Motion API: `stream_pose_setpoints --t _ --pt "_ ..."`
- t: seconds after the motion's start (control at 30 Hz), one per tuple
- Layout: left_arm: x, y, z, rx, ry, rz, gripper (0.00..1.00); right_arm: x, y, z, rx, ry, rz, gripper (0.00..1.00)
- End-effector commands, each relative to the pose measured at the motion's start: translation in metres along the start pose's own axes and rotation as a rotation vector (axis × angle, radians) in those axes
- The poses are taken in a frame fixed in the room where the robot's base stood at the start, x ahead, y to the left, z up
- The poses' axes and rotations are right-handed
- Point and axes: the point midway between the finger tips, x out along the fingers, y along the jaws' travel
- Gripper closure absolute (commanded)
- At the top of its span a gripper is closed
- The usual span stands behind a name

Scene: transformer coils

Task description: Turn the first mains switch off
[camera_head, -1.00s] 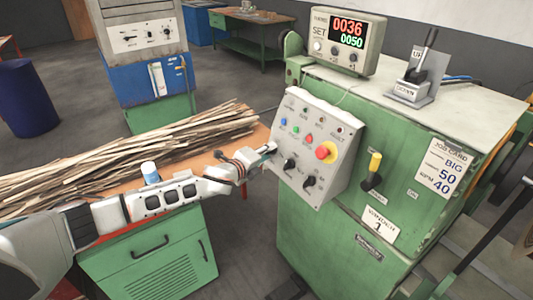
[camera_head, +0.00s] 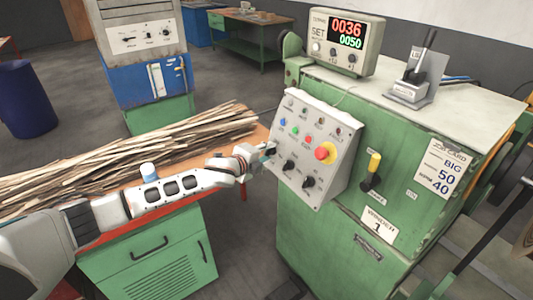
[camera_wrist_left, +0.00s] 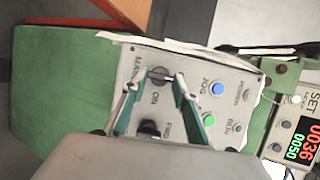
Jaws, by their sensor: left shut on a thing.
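The grey control panel (camera_head: 314,150) sits on the front of the green winder. My left gripper (camera_head: 270,151) is at the panel's left edge. In the wrist view, its two fingers (camera_wrist_left: 157,82) are on either side of the mains knob, shut on it. The second black knob (camera_wrist_left: 150,128) is partly hidden by the gripper. My right gripper is not in view.
Blue, green and red buttons and a red-yellow emergency stop (camera_head: 326,152) are on the same panel. A yellow-handled lever (camera_head: 373,170) is to its right.

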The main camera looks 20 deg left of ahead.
Motion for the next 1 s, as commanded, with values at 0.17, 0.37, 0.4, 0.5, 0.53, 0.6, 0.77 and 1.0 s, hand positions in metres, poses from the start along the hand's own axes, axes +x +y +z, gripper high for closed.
stream_pose_setpoints --t 0.17,0.37,0.4,0.5,0.53,0.6,0.77,1.0 --pt "0.000 0.000 0.002 -0.001 -0.003 0.000 0.54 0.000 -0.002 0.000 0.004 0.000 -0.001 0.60" --pt "0.000 0.000 0.001 0.000 -0.001 0.000 0.54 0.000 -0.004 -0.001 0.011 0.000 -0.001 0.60" --pt "0.000 0.000 0.001 0.000 -0.001 0.000 0.54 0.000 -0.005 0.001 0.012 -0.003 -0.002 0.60" --pt "-0.003 0.000 0.001 0.000 -0.001 0.000 0.54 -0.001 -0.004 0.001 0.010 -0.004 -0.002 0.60" --pt "-0.005 0.001 0.001 0.000 -0.002 0.000 0.54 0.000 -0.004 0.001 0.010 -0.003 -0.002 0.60" --pt "-0.011 0.000 0.001 -0.001 -0.001 0.000 0.54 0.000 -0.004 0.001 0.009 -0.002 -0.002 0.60" --pt "-0.036 0.001 0.001 0.000 -0.001 0.000 0.54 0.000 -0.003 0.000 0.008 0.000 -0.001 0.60" --pt "-0.080 0.001 0.001 0.000 0.000 0.000 0.54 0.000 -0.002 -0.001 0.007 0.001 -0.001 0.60"
